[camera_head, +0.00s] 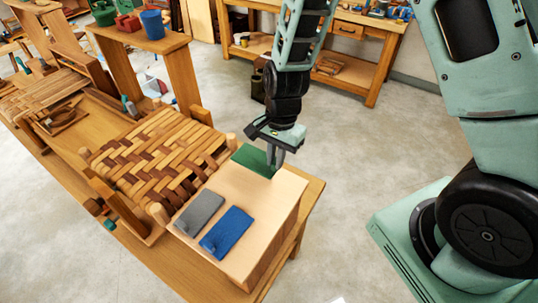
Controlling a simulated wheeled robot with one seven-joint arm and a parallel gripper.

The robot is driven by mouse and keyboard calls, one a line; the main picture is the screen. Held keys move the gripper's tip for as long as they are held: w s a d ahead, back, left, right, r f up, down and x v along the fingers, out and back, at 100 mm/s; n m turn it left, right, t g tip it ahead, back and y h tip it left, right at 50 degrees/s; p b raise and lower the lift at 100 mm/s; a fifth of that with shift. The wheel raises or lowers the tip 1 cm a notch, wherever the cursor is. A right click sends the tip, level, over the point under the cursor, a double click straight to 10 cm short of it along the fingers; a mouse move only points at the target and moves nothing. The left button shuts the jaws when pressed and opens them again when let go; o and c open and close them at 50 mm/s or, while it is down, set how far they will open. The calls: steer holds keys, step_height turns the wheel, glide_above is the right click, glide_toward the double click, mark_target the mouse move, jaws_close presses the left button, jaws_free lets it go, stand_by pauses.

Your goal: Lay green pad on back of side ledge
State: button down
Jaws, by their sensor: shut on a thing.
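The green pad (252,157) is at the far end of the pale wooden side ledge (258,195). My gripper (275,165) points down and is shut on the pad's right side; the fingers cover part of it. I cannot tell whether the pad touches the ledge top or hovers just above it. A grey pad (200,213) and a blue pad (228,232) lie side by side on the near part of the ledge.
A woven bark seat (158,155) adjoins the ledge on the left, with wooden posts at its corners. A higher wooden stand (138,50) behind it holds green, red and blue items. A workbench (340,45) stands at the back. The ledge's middle is bare.

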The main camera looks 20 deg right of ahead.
mark_target(275, 172)
steer(key=shift+f+b, duration=2.55)
steer(key=shift+f, duration=0.45)
steer(key=c, duration=1.4)
jaws_free()
steer(key=r, duration=0.5)
steer(key=w+d+r+b, duration=0.1)
steer(key=r, duration=0.5)
steer(key=d+r+b, duration=0.1)
steer(key=r, duration=0.5)
steer(key=shift+w+d+r, duration=0.1)
steer(key=shift+w+r, duration=0.05)
steer(key=shift+w, duration=0.05)
steer(key=s+a+f+n+b, duration=0.1)
steer(key=s+a+f+n, duration=0.1)
steer(key=s+n, duration=0.4)
steer(key=s+a+f+n+b, duration=0.2)
steer(key=s+a+n, duration=0.1)
steer(key=s+n, duration=0.3)
steer(key=s+a+f+n+t+h+b, duration=0.1)
steer(key=s+a+f+n+b, duration=0.1)
steer(key=s+n, duration=0.5)
steer(key=shift+s+a, duration=0.25)
steer(key=shift+a, duration=0.5)
